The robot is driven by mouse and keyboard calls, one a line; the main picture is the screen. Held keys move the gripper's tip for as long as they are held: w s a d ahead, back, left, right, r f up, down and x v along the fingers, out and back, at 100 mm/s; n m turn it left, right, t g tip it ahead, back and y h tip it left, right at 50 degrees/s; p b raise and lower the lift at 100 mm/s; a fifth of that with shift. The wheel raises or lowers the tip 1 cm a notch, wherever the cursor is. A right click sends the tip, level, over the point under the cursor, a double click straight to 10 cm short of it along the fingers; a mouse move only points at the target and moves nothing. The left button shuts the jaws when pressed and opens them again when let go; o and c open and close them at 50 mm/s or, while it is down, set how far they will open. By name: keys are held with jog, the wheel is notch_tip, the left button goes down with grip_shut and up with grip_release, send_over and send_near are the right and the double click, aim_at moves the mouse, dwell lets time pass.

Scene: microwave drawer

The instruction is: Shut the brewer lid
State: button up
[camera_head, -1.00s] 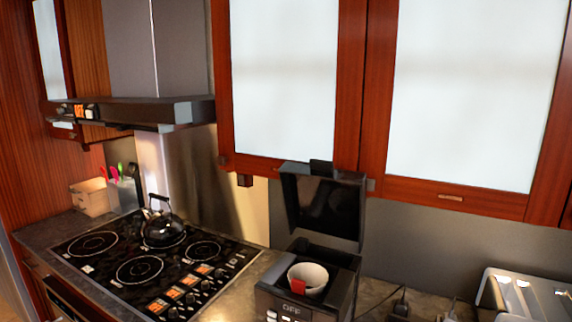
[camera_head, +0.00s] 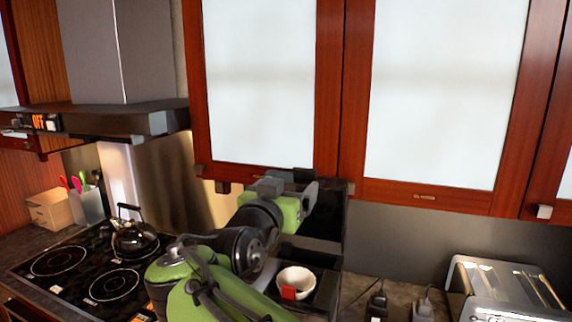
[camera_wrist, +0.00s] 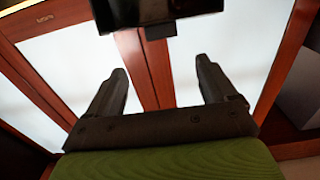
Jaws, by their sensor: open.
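The brewer (camera_head: 326,278) is a black machine on the counter, its front largely hidden behind my arm. Its black lid (camera_head: 328,222) stands open, roughly upright, partly covered by my gripper. A white cup (camera_head: 297,278) with a red tag sits inside the brewer. My gripper (camera_head: 302,177) is up at the lid's top edge; whether it touches cannot be told. In the wrist view, the two fingers of my gripper (camera_wrist: 163,78) are apart with nothing between them. A dark piece (camera_wrist: 158,12), apparently the lid's edge, shows beyond the fingertips.
Wall cabinets (camera_head: 432,95) with pale panels hang just above and behind the lid. A stove with a black kettle (camera_head: 133,236) is at left, under a hood (camera_head: 120,118). A metal toaster (camera_head: 505,290) is at right. Cords and plugs (camera_head: 378,302) lie between brewer and toaster.

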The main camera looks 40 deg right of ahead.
aim_at(304, 170)
jog(key=p+x, duration=0.4)
jog(key=x, duration=0.9)
jog(key=shift+w+p, duration=0.2)
jog(key=shift+p, duration=0.15)
jog(key=shift+a, duration=0.1)
jog(key=c, duration=1.4)
jog(key=shift+f, duration=0.1)
jog(key=shift+c, duration=0.2)
jog(key=shift+f+b, duration=0.1)
jog(key=shift+b, duration=0.4)
